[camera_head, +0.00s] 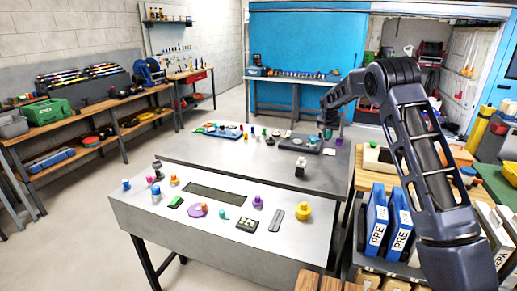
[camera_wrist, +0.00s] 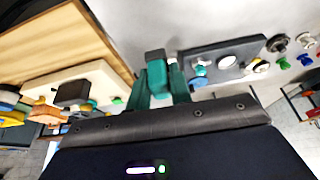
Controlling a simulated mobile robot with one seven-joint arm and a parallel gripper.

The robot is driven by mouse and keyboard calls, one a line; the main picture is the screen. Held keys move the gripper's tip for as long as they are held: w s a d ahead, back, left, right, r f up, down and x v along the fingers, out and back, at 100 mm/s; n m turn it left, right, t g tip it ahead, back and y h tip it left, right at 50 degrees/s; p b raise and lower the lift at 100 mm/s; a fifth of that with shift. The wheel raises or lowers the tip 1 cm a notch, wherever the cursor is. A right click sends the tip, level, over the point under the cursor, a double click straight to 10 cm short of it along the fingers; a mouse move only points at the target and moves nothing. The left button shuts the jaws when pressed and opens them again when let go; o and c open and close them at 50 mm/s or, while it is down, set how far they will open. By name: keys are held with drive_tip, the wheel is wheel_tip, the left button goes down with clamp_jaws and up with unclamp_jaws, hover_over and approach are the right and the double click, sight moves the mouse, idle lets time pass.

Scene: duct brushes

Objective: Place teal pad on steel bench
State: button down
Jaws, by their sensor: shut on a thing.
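My gripper (camera_head: 326,134) is at the right end of the rear grey metal bench (camera_head: 205,155), above or near a dark plate. In the wrist view my gripper (camera_wrist: 158,92) is shut on a teal piece with a dark grey end, which looks like the teal pad (camera_wrist: 157,74). Its full shape is partly hidden by the fingers. I cannot tell whether it touches anything below. A paler metal bench (camera_head: 150,212) stands in front, holding a small teal piece (camera_head: 224,215) among other parts. I cannot tell which of the two is the steel bench.
The dark plate (camera_head: 306,143) carries small round parts and also shows in the wrist view (camera_wrist: 225,58). A dark bottle (camera_head: 300,167) stands near the rear bench's front edge. The rear bench's middle is mostly clear.

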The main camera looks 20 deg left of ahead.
drive_tip(key=shift+w+d+f, duration=0.15)
drive_tip(key=shift+w+d, duration=0.2)
drive_tip(key=shift+w, duration=0.15)
wheel_tip(320, 180, down, 20)
drive_tip(key=shift+r, duration=0.15)
idle(0.3)
drive_tip(key=c, duration=1.3)
unclamp_jaws()
drive_tip(key=shift+o, duration=0.2)
drive_tip(key=v, duration=1.2)
drive_tip(key=shift+d, duration=0.15)
